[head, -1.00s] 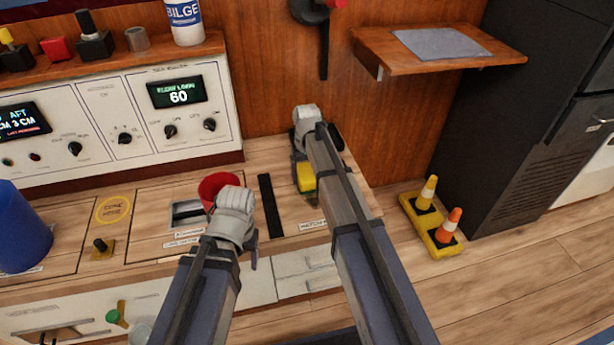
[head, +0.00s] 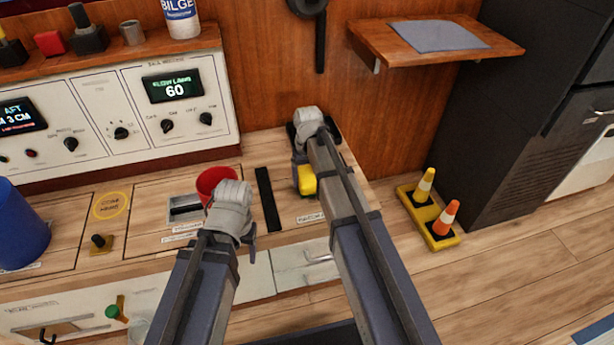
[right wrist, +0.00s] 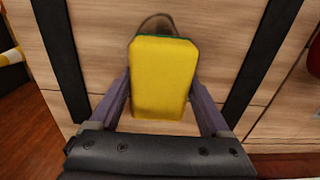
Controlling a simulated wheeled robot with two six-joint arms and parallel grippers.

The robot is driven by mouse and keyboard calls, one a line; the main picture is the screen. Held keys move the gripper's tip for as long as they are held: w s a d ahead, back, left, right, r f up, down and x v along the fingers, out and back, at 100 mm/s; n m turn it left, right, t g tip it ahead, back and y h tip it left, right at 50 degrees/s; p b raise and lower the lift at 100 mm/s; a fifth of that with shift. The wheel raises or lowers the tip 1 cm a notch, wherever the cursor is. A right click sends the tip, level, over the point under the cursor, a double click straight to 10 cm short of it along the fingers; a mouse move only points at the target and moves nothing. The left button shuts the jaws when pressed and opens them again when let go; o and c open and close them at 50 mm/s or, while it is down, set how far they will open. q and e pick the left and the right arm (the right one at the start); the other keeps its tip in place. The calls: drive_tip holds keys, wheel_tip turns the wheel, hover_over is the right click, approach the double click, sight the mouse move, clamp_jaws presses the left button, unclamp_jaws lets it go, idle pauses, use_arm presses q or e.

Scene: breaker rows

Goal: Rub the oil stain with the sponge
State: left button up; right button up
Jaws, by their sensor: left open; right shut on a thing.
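The yellow sponge (head: 307,181) with a green underside is at the right end of the wooden counter. My right gripper (right wrist: 160,85) is shut on it, one finger on each side, in the right wrist view. A dark brownish curved mark (right wrist: 152,22), seemingly the oil stain's edge, shows on the wood just past the sponge's far end; the sponge hides the rest. I cannot tell whether the sponge touches the wood. My left gripper (head: 238,240) is open over the counter's front, beside a red cup (head: 214,183); its fingers are mostly hidden by its wrist.
A black strip (head: 268,200) lies left of the sponge. A control panel (head: 110,120) stands behind the counter, with a blue cup (head: 18,230) at far left. A wooden shelf (head: 400,62) juts out at upper right. Small cones (head: 440,222) stand on the floor to the right.

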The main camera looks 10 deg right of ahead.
sight(310, 183)
drive_tip(key=shift+s, duration=1.75)
drive_tip(key=shift+s, duration=0.1)
drive_tip(key=shift+s+d, duration=0.1)
drive_tip(key=shift+s, duration=1.65)
drive_tip(key=shift+f, duration=0.15)
drive_tip(key=shift+w, duration=2.05)
drive_tip(key=shift+w, duration=1.9)
drive_tip(key=shift+w+a, duration=0.1)
drive_tip(key=shift+a, duration=0.1)
